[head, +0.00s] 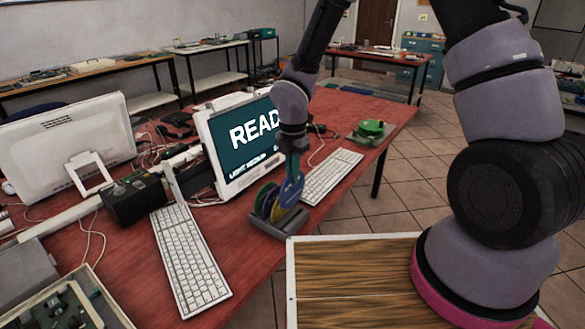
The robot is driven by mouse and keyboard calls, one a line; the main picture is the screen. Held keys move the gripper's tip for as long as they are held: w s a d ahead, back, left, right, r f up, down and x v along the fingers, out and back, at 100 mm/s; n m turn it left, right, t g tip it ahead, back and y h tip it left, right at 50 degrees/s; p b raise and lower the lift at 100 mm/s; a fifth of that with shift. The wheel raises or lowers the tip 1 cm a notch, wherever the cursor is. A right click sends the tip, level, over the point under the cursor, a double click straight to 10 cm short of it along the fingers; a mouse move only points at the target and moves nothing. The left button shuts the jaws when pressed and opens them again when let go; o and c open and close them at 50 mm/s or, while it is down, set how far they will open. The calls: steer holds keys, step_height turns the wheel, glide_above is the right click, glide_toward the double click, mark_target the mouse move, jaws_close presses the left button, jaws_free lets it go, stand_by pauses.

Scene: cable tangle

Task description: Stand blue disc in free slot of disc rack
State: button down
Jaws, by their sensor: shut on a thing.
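The grey disc rack (268,225) stands on the red table near its front edge. A green disc (265,198) and a yellow-olive disc (278,208) stand upright in it. My gripper (292,168) points down over the right part of the rack and is shut on the blue disc (291,189). The blue disc is upright, close beside the yellow-olive disc. I cannot tell whether its lower edge is inside a slot or just above the rack. The free slot is hidden by the discs.
A white keyboard (331,177) lies right of the rack and another keyboard (190,259) lies to the left. A monitor (205,135) stands behind. A green round object (370,129) sits farther back. Bare red table (228,222) shows left of the rack.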

mark_target(293, 205)
steer(key=shift+f, duration=4)
steer(key=c, duration=0.9)
jaws_free()
step_height(293, 205, up, 11)
steer(key=shift+f, duration=0.1)
